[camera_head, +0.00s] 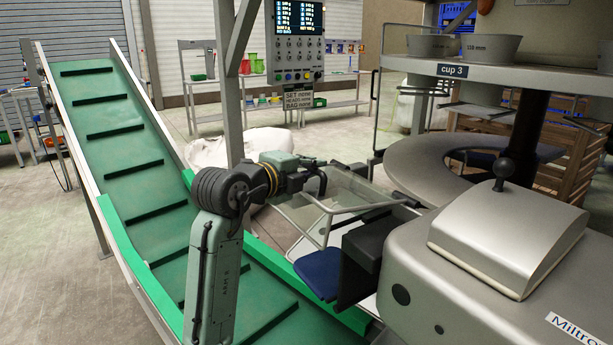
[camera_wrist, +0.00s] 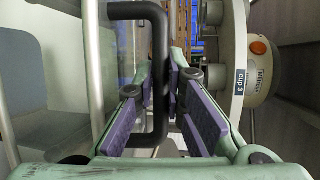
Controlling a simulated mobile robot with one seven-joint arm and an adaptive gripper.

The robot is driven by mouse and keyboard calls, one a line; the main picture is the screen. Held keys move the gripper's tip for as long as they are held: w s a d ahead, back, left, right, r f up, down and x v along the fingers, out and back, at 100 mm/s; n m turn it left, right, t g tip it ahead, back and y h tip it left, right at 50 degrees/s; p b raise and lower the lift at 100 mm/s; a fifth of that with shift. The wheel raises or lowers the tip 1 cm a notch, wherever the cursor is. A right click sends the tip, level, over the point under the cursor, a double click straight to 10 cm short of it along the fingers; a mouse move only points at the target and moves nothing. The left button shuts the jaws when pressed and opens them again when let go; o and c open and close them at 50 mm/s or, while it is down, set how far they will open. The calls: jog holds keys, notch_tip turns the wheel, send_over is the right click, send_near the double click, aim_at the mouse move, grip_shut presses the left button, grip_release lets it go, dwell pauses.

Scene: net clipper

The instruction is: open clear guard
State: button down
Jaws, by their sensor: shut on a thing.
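The clear guard (camera_head: 348,190) is a see-through panel with a pale metal frame, on the near side of the grey machine in the head view. It lies tilted; I cannot tell its exact angle. My gripper (camera_head: 312,181) reaches it from the left. In the wrist view the guard's clear pane (camera_wrist: 117,45) lies left of a black bar handle (camera_wrist: 159,50). My gripper (camera_wrist: 164,92) has purple-padded fingers on both sides of this handle and is shut on it. In the head view my gripper hides the handle.
A green cleated conveyor (camera_head: 123,186) slopes along the left. The grey machine housing (camera_head: 470,270) fills the lower right, with a blue seat-like part (camera_head: 319,274) beside it. A round plate labelled cup 3 (camera_head: 453,71) stands beyond. A control panel (camera_head: 297,45) hangs behind.

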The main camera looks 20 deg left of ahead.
jog(key=w+d+r+m+g+y+p, duration=0.1)
jog(key=w+d+r+p, duration=0.25)
jog(key=r+p, duration=0.2)
jog(key=w+d+r+g+y+p, duration=0.1)
jog(key=w+d+r+g+p, duration=0.15)
jog(key=w+r+p, duration=0.35)
jog(key=w+d+m+g+y+p, duration=0.1)
jog(key=w+d+m+g+y, duration=0.1)
jog(key=w+d+g, duration=0.3)
jog(key=shift+w+d+f+y+p, duration=0.3)
jog(key=shift+w+d+y, duration=0.2)
jog(key=shift+w+d, duration=1.4)
jog(key=shift+w+d+f+g+y, duration=0.25)
jog(key=shift+w+d+g+y, duration=0.05)
jog(key=shift+w+d+g, duration=0.3)
dwell(1.6)
jog(key=shift+a, duration=0.1)
jog(key=c, duration=1.8)
grip_release()
jog(key=shift+c, duration=0.2)
jog(key=shift+o, duration=0.9)
jog(key=shift+w+f, duration=0.25)
jog(key=shift+f, duration=0.15)
jog(key=shift+s+a+r, duration=0.15)
jog(key=shift+r, duration=0.15)
